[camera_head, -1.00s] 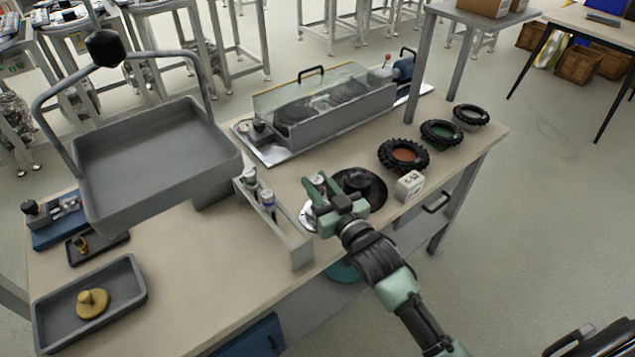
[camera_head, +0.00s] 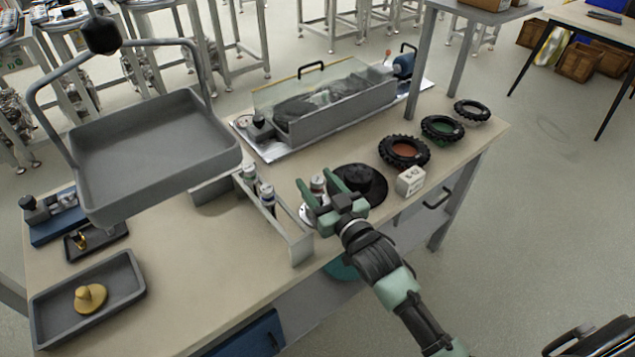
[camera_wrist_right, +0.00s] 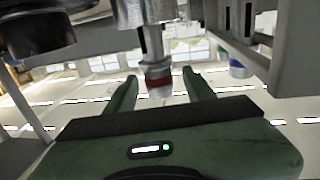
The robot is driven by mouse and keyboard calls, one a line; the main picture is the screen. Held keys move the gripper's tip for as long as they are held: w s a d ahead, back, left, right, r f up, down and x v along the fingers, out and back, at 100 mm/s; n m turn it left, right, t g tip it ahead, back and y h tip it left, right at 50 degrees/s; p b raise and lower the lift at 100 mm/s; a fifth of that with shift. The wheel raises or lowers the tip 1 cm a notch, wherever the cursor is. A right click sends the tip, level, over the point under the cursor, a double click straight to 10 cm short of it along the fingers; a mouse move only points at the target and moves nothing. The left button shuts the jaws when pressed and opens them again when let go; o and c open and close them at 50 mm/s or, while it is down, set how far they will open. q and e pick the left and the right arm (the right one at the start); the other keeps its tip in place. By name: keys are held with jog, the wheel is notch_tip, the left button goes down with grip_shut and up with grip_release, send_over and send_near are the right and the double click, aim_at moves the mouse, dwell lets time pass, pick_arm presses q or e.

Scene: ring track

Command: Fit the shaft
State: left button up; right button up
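My right gripper (camera_head: 317,190) is over the bench, left of a black disc (camera_head: 368,184) with a raised hub. Its two fingers are apart, on either side of a small upright cylinder (camera_head: 318,183) with a pale top. In the right wrist view, my right gripper (camera_wrist_right: 160,82) has a gap on each side of a metal shaft-like cylinder (camera_wrist_right: 156,72) with a red band. A pale round plate (camera_head: 306,214) shows partly below the gripper. I cannot tell for sure which piece is the shaft. My left gripper is not in view.
A grey rack (camera_head: 299,247) with small bottle-like cylinders (camera_head: 267,194) stands close left of the gripper. A white block (camera_head: 410,181) and several toothed black rings (camera_head: 404,151) lie right. A clear-covered box (camera_head: 340,112) stands behind. A grey tray (camera_head: 138,281) holds a gold knob (camera_head: 90,297).

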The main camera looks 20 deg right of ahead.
jog(key=shift+f, duration=0.15)
jog(key=shift+s+d, duration=0.1)
jog(key=shift+s, duration=0.2)
jog(key=s+d+b, duration=0.1)
jog(key=s, duration=0.6)
jog(key=shift+d, duration=0.2)
